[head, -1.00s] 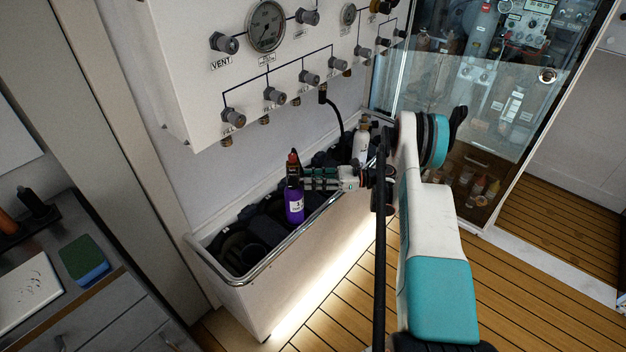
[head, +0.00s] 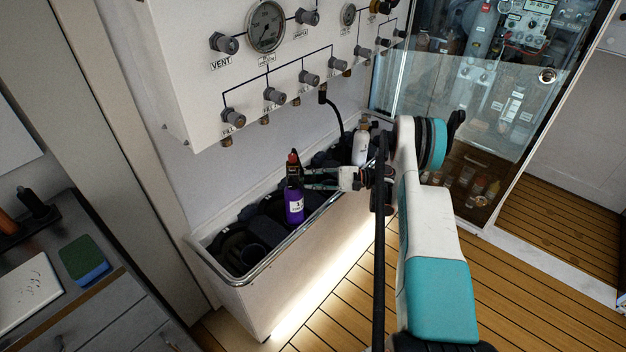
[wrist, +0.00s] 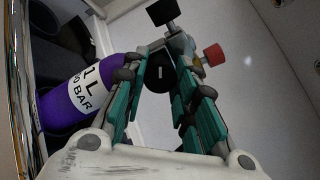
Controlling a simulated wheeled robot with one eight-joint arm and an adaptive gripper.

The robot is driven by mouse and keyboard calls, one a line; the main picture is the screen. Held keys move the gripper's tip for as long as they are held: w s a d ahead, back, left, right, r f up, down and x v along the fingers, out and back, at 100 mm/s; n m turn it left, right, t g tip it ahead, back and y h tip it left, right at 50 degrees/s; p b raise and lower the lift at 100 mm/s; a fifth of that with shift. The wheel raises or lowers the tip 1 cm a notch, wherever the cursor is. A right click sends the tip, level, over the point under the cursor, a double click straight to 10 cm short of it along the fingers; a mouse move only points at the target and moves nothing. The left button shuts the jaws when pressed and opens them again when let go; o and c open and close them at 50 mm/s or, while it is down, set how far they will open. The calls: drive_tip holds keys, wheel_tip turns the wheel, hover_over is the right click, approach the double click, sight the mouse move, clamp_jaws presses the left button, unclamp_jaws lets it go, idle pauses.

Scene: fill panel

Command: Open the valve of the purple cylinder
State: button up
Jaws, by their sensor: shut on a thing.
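The purple cylinder (head: 294,208) stands upright in the white trough, with a dark valve and a red knob (head: 293,157) on top. In the wrist view the cylinder (wrist: 78,98) lies at the left with a white "1 L" label. Its metal valve carries a red knob (wrist: 213,55) and a black knob (wrist: 163,12) on opposite sides. My gripper (head: 303,178) reaches in from the right at valve height. In the wrist view my gripper (wrist: 162,68) is shut on a black round knob (wrist: 160,74) between its fingertips. The fingers partly hide the knob and valve.
The white trough (head: 262,272) has a metal rim and dark holders inside. A white cylinder (head: 361,146) stands at its back end, near my arm. A white gauge panel (head: 190,70) with several knobs hangs above. A black hose (head: 335,108) drops from it.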

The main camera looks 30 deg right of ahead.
drive_tip(key=shift+o, duration=0.2)
drive_tip(key=n, duration=0.6)
drive_tip(key=shift+n+g, duration=0.3)
drive_tip(key=shift+n, duration=0.1)
drive_tip(key=n, duration=1.8)
drive_tip(key=shift+g, duration=0.4)
drive_tip(key=shift+n, duration=0.4)
drive_tip(key=o, duration=1)
drive_tip(key=shift+o, duration=0.2)
drive_tip(key=shift+d, duration=0.1)
